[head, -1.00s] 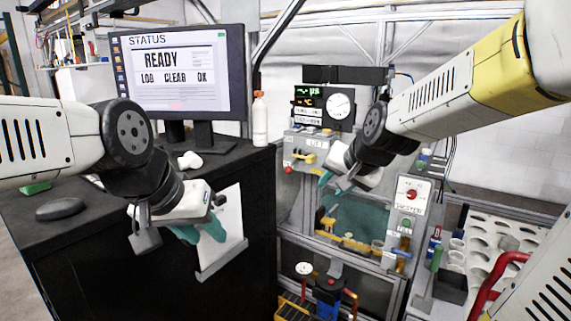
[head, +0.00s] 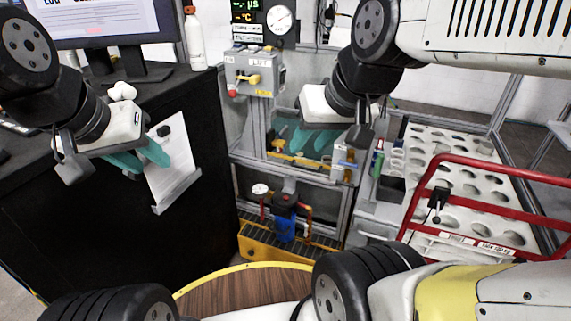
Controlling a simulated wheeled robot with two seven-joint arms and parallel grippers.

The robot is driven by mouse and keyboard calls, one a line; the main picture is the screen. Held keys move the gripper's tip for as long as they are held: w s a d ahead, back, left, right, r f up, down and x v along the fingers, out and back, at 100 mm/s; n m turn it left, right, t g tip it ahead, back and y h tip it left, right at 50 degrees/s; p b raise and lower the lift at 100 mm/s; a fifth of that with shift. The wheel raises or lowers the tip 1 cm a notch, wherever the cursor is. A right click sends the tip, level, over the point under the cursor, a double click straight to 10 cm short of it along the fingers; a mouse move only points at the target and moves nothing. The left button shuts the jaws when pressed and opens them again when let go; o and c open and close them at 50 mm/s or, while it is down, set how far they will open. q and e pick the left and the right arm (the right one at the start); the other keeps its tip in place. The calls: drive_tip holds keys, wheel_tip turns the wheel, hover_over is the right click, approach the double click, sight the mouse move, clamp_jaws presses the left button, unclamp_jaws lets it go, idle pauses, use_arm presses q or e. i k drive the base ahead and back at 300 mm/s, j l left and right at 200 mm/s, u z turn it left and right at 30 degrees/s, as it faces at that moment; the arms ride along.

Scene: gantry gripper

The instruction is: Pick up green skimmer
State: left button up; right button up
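A slim green item (head: 377,163), likely the green skimmer, stands upright at the grey bin on the left end of the white rack; its lower part is hidden. My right gripper (head: 314,142), with teal fingers, hangs left of it and apart from it, in front of the gantry frame. Its fingers look parted and empty. My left gripper (head: 146,160) is far to the left, beside the black cabinet, with its teal fingers apart and nothing between them.
A white rack with round holes (head: 440,175) lies at right, behind a red rail (head: 480,171). A grey control box (head: 255,75) and yellow parts stand near my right gripper. A blue filter (head: 286,222) sits low in the frame. The black cabinet (head: 120,230) carries a monitor (head: 100,22).

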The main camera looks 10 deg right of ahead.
sight(369, 207)
drive_tip(key=z, duration=1.3)
